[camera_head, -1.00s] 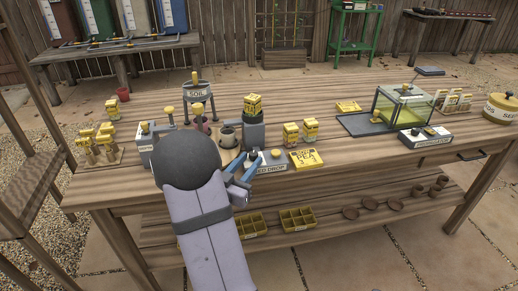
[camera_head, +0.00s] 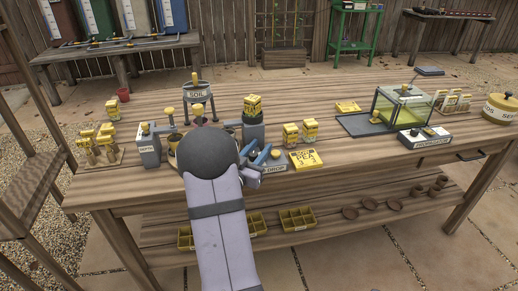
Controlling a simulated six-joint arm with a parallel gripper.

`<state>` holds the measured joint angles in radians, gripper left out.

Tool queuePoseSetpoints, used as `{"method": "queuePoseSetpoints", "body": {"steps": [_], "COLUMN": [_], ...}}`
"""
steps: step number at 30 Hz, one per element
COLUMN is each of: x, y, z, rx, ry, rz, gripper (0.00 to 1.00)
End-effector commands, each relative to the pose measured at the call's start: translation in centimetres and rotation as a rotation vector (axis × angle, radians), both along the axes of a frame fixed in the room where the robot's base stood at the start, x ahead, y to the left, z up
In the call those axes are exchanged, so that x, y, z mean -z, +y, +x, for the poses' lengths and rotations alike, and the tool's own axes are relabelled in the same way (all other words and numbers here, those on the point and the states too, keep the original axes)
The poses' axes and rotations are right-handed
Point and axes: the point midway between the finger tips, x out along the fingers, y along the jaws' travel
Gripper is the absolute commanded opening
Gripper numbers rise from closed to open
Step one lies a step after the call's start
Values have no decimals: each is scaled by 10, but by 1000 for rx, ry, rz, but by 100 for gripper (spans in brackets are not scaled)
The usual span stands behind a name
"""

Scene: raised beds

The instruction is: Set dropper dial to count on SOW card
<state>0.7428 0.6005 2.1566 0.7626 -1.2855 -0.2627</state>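The yellow SOW card (camera_head: 306,160) lies flat on the bench; its print seems to read PEA with a 3 below, but is small. Left of it sits the grey seed dropper (camera_head: 282,166) with a DROP label, partly covered by my arm. My gripper (camera_head: 258,154), with blue fingers, is low over the dropper's left part, left of the yellow knob. The dropper dial is hidden or too small to make out behind the fingers. Whether the fingers touch or grip anything cannot be seen.
The SOIL hopper (camera_head: 197,95) is behind left, a grey dispenser (camera_head: 149,150) further left. Two small yellow packets (camera_head: 290,135) stand behind the card. A glass-sided propagator (camera_head: 403,105) is at right.

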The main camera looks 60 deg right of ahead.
Motion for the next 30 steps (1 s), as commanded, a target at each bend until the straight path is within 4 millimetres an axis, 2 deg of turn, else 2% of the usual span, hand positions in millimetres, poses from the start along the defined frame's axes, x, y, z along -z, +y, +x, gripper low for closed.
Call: {"method": "queuePoseSetpoints", "body": {"steps": [5,6,9,30], "x": [0,0,0,0], "y": [0,0,0,0], "z": [0,0,0,0], "rx": [0,0,0,1], "ry": [0,0,0,0], "rz": [0,0,0,-1], "gripper": [30,21,0,1]}}
